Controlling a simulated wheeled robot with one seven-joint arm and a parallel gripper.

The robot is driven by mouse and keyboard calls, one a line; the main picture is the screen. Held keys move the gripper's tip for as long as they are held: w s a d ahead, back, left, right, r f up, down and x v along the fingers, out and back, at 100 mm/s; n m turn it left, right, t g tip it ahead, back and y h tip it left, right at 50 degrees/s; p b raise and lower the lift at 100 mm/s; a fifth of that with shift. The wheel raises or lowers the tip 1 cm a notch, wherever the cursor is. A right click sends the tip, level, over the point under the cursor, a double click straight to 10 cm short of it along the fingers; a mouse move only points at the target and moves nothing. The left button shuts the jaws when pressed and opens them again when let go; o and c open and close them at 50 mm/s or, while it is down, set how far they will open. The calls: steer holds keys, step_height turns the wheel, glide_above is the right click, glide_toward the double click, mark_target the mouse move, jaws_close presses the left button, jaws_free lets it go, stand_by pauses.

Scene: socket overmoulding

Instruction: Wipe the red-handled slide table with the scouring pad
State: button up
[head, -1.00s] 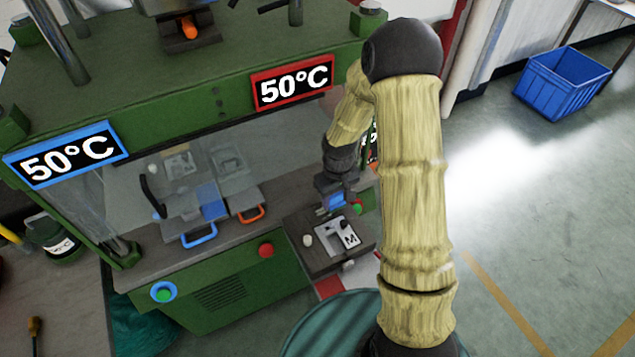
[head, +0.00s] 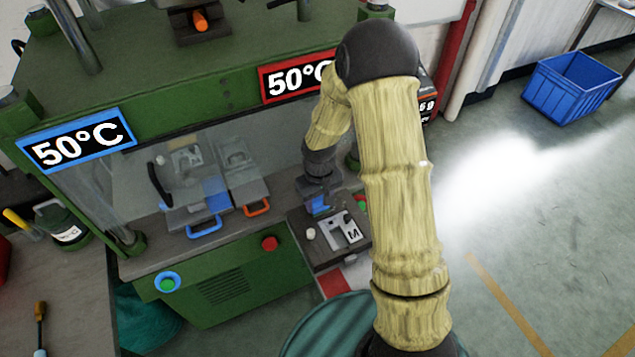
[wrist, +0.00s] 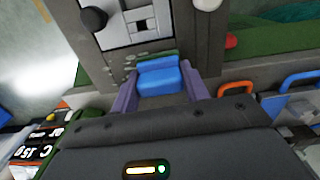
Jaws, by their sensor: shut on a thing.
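My gripper (head: 320,208) is shut on a blue scouring pad (wrist: 160,77) with a green underside. The pad sits between the two fingers in the wrist view, and a small blue part of it shows in the head view (head: 321,205). The red-handled slide table (head: 243,180) is a grey plate with an orange-red handle (head: 257,208) at the front of the press. My gripper is to its right, apart from it. In the wrist view the orange-red handle (wrist: 236,88) is right of the pad.
The blue-handled slide table (head: 195,208) lies left of the red-handled one. A red button (head: 269,243) is on the press front.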

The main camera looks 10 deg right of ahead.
mark_target(320, 198)
step_height(320, 198, up, 2)
steer(key=shift+r+p, duration=0.25)
steer(key=shift+p, duration=0.1)
steer(key=shift+d+r+p, duration=0.15)
steer(key=shift+r+p, duration=0.45)
steer(key=shift+r, duration=0.2)
steer(key=shift+r+p, duration=1.7)
steer(key=shift+r, duration=0.4)
steer(key=shift+w+r+p, duration=0.1)
steer(key=shift+r+p, duration=0.25)
steer(key=shift+p, duration=1.75)
steer(key=p, duration=0.3)
steer(key=shift+f+p, duration=0.25)
steer(key=shift+p, duration=0.85)
steer(key=shift+f, duration=0.1)
steer(key=shift+f, duration=0.25)
